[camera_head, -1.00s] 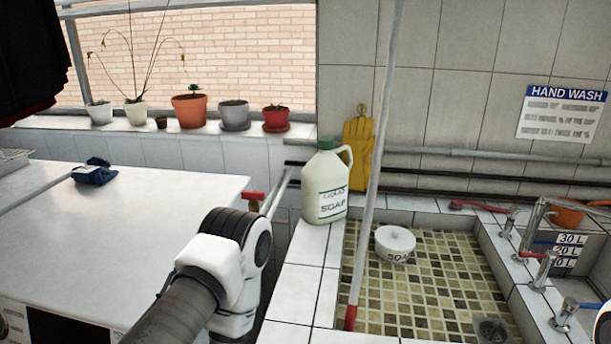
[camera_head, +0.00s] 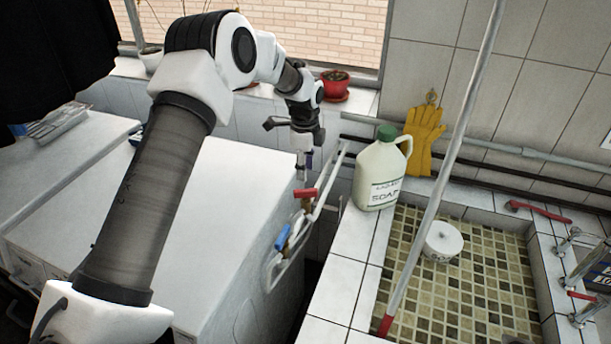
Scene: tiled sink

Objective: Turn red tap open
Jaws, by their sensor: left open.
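The red tap (camera_head: 304,193) has a short red lever handle on a brass body. It sits on a pipe at the right side of the white machine. My left arm reaches in from the lower left over the machine. My left gripper (camera_head: 303,168) points down just above the red tap, with its fingertips close to the handle. It is open and holds nothing; whether it touches the handle I cannot tell. My right gripper is not in view.
A blue tap (camera_head: 283,237) sits just in front of the red one on the same pipework. A liquid soap jug (camera_head: 381,172) stands on the tiled ledge to the right. A pole (camera_head: 440,178) leans across the tiled basin. A potted plant (camera_head: 335,86) is on the sill behind.

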